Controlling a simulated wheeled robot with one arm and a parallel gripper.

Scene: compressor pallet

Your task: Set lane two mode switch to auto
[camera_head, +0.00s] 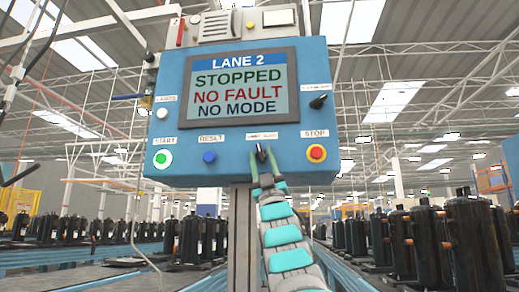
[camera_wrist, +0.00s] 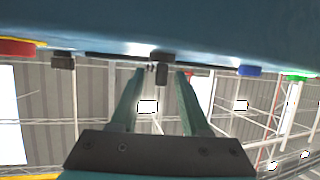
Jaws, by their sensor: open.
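The blue lane 2 control panel (camera_head: 180,100) hangs on a post, its screen (camera_head: 243,90) reading "LANE 2 STOPPED NO FAULT NO MODE". The black mode switch (camera_head: 261,150) sits on the lower row between the reset and stop buttons, its label partly too small to read. My gripper (camera_head: 267,168) comes up from below with its fingers at the switch. In the wrist view my gripper (camera_wrist: 158,78) has its two green fingers apart, with the black switch (camera_wrist: 162,70) between their tips. I cannot tell whether a finger touches it.
A green-white start button (camera_head: 162,159), a blue reset button (camera_head: 209,157) and a red stop button (camera_head: 316,153) share the row. Another black knob (camera_head: 318,101) sits at the panel's right. Black compressors (camera_head: 470,235) line both sides behind.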

